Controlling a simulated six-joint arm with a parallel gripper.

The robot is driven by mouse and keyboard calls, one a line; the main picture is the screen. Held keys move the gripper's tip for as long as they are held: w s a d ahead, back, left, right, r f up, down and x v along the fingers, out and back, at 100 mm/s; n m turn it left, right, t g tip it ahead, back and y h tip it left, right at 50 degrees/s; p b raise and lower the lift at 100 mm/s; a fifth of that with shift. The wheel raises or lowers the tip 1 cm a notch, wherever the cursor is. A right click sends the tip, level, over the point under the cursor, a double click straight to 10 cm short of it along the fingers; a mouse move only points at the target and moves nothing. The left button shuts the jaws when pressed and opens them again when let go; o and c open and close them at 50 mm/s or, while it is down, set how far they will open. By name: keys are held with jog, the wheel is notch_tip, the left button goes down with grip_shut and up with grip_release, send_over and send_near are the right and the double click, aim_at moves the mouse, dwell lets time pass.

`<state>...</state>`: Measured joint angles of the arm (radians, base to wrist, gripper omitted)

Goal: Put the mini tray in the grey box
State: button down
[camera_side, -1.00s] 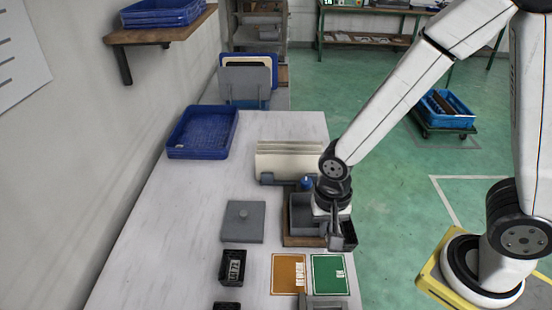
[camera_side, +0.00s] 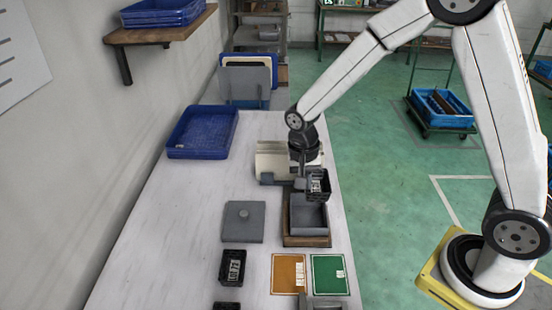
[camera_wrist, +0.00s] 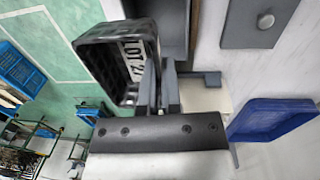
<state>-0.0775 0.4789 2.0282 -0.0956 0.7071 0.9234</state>
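My gripper (camera_side: 303,178) is shut on the wall of a black mini tray (camera_side: 319,186) with a white label. In the wrist view the fingers (camera_wrist: 160,75) pinch the tray's near side, and the tray (camera_wrist: 118,62) hangs tilted to their left. The grey box (camera_side: 311,222) is open and sits in a wooden base at the table's right edge. The held tray is above the box's far end and hides part of it. The box (camera_wrist: 165,22) also shows in part at the top of the wrist view.
A grey lid with a knob (camera_side: 243,222) lies left of the box. Another black tray (camera_side: 233,267) lies in front of it. Orange (camera_side: 288,274) and green (camera_side: 330,275) panels lie near. Cream panels in a rack (camera_side: 272,164) stand behind the box. A blue tray (camera_side: 203,132) is at back left.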

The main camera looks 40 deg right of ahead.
aim_at(303, 222)
jog(key=shift+w+d, duration=1.15)
jog(key=shift+d, duration=0.05)
notch_tip(303, 222, down, 4)
jog(key=shift+s+a+r, duration=0.1)
jog(key=shift+s+a, duration=0.05)
jog(key=shift+f, duration=0.65)
jog(key=shift+f, duration=0.2)
jog(key=shift+f, duration=4.15)
jog(key=shift+f, duration=0.1)
jog(key=c, duration=0.7)
grip_release()
jog(key=shift+c, duration=0.2)
jog(key=shift+r, duration=0.2)
